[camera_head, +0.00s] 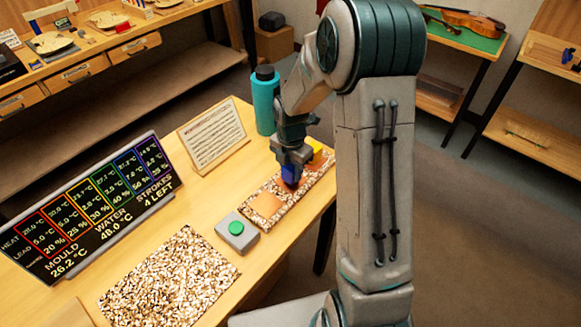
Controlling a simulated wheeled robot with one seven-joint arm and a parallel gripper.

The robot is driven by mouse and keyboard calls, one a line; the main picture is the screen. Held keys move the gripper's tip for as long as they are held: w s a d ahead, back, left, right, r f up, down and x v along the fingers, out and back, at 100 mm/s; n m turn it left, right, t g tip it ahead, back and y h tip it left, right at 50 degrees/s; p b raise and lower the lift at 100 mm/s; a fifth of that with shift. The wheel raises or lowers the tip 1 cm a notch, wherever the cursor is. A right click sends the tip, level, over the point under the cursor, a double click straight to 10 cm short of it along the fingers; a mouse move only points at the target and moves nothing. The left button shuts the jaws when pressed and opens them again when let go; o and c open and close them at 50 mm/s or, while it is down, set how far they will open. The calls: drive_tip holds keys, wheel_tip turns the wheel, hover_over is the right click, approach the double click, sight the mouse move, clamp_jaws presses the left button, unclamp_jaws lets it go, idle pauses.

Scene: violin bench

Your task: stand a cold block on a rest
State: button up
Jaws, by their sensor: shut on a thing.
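My gripper (292,171) points down over a speckled strip (284,204) on the bench. It is shut on a small dark blue block (289,173), mostly hidden by the fingers. The block is at or just above the strip's middle; I cannot tell whether it touches. A flat orange square pad (266,204) lies bare on the near end of the strip. A yellow block (316,154) shows at the far end, partly behind my gripper, next to more orange surface. I cannot tell which block is cold.
A grey box with a green button (236,229) stands beside the strip's near end. A speckled mat (170,279) lies in front. A display board (92,207) reads mould 26.2 °C, water 48.0 °C, strokes 4 left. A sheet on a stand (212,136) and a teal bottle (265,103) stand behind.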

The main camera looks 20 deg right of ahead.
sight(291, 165)
drive_tip(key=shift+f+b, duration=0.35)
drive_tip(key=shift+f, duration=0.1)
idle(0.3)
drive_tip(key=o, duration=1)
drive_tip(key=shift+o, duration=0.2)
wheel_tip(291, 165, up, 14)
drive_tip(key=b, duration=0.1)
drive_tip(key=shift+f, duration=0.1)
